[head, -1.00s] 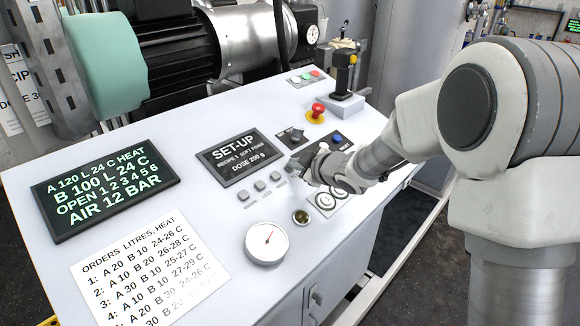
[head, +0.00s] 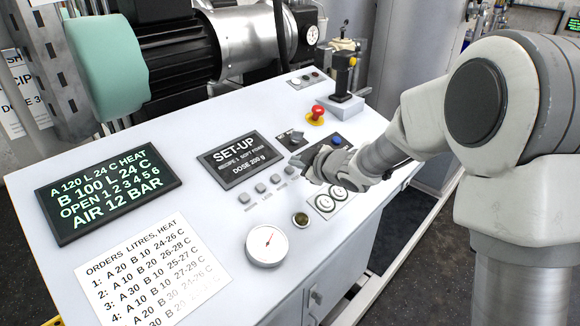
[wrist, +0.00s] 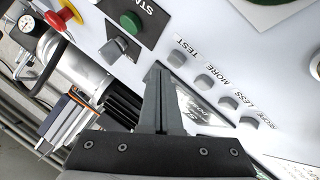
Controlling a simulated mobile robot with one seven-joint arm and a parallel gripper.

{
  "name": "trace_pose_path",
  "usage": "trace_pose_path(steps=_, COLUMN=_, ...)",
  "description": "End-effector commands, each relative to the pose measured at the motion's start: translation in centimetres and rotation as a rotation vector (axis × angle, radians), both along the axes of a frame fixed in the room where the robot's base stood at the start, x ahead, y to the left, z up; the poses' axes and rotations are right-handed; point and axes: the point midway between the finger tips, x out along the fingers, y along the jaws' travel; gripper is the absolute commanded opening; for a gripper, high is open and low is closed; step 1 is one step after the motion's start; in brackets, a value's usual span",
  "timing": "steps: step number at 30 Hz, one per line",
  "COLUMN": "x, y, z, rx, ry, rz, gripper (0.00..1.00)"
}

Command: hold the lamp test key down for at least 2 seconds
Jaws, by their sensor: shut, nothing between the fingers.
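The lamp test key is the small grey key (wrist: 176,59) beside the label TEST in the wrist view, at the end of a row of several keys. My gripper (wrist: 158,70) is shut and empty. Its fingertips appear just left of the test key in the wrist view, and I cannot tell their height above the panel or see contact. In the head view my gripper (head: 303,162) hangs low over the panel at the right end of the key row.
The other keys (head: 261,187) run left of my gripper. A red emergency stop (head: 317,112) and a joystick (head: 345,80) stand further back.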

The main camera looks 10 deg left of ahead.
Motion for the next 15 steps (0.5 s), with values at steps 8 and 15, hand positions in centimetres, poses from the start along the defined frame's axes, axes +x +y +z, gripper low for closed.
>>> trace_pose_path(steps=8, x=0.0, y=-0.1, z=0.3, rx=0.000, ry=-0.001, rz=-0.001, gripper=0.00)
trace_pose_path(steps=15, x=-0.3, y=-0.7, z=2.5, rx=0.001, ry=-0.001, rz=-0.002, gripper=0.00)
